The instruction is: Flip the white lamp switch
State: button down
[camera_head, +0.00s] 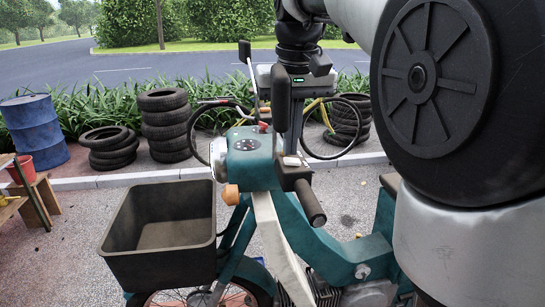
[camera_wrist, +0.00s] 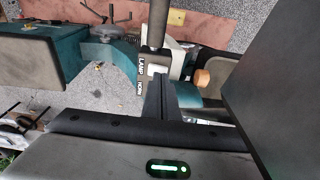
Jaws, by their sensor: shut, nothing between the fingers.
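The dark switch housing with LAMP and HORN lettering (camera_wrist: 143,76) sits beside the handlebar grip (camera_wrist: 157,25) in the wrist view. A small pale patch (camera_wrist: 155,71) beside the lettering may be the white lamp switch; it is too small to tell its position. My gripper (camera_wrist: 162,85) is shut and empty, its fingertips close beside the housing; contact cannot be told. In the head view, my gripper (camera_head: 289,148) points down at the inner end of the black handlebar grip (camera_head: 312,203). The lamp switch is not clearly visible there.
The teal vehicle (camera_head: 252,160) has a black front bin (camera_head: 160,245), an orange indicator (camera_head: 230,194) and mirrors near my gripper. Black hoses loop around the handlebar area. Tyre stacks (camera_head: 167,125) and a blue barrel (camera_head: 35,130) stand farther back.

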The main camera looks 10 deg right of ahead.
aim_at(291, 159)
jog(key=shift+f+b, duration=0.3)
jog(key=shift+f, duration=0.15)
notch_tip(291, 159, up, 3)
jog(key=p, duration=0.3)
jog(key=shift+r, duration=2.05)
